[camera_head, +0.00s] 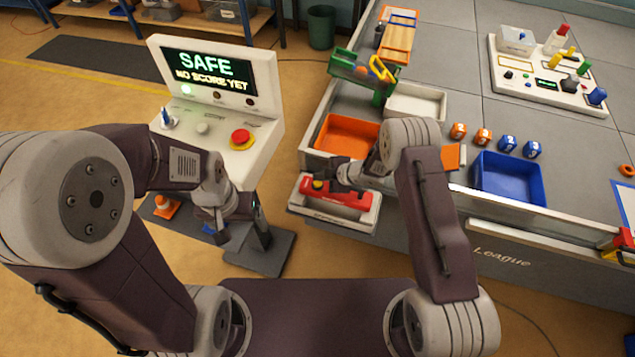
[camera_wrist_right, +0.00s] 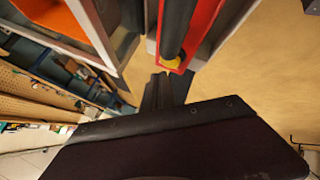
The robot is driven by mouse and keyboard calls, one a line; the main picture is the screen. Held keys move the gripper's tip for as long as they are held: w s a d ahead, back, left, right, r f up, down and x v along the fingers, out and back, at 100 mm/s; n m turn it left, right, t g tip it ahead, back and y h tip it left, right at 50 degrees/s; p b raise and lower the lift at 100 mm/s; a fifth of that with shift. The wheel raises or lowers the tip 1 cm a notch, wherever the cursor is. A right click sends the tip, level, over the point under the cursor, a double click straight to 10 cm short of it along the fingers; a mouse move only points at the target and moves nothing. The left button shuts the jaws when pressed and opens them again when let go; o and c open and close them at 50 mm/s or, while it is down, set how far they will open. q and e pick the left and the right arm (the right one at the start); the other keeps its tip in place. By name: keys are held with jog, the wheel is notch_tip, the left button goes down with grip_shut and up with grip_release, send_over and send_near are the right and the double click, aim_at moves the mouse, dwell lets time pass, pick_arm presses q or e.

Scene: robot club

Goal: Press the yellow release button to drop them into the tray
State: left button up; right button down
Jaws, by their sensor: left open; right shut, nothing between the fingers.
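A red device (camera_head: 345,197) with a yellow button (camera_head: 318,185) lies in a white tray-like holder (camera_head: 352,222) at the front edge of the field. My right gripper (camera_head: 322,182) is shut and empty, pointing down at the button end of the device. In the right wrist view the yellow button (camera_wrist_right: 170,63) is just beyond the closed fingertips (camera_wrist_right: 160,82); whether they touch cannot be told. An orange tray (camera_head: 345,138), a white tray (camera_head: 415,102) and a blue tray (camera_head: 508,180) stand on the field. My left gripper (camera_head: 220,232) is open, low beside the console.
The console (camera_head: 225,100) shows "SAFE NO SCORE YET" and has a red button (camera_head: 241,139). Several orange and blue numbered pieces (camera_head: 483,136) stand behind the blue tray. A small orange cone (camera_head: 166,206) stands below the console. Another control panel (camera_head: 545,75) lies at the back right.

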aim_at(320, 184)
jog(key=shift+f, duration=0.1)
dwell(0.3)
jog(key=shift+f+b, duration=0.3)
jog(key=shift+b, duration=0.1)
jog(key=shift+f+b, duration=0.5)
jog(key=shift+f, duration=0.1)
dwell(0.5)
jog(key=shift+r, duration=0.1)
jog(key=shift+r+p, duration=0.85)
jog(key=shift+r, duration=0.05)
notch_tip(320, 184, up, 5)
jog(key=p, duration=0.4)
jog(key=shift+r, duration=0.1)
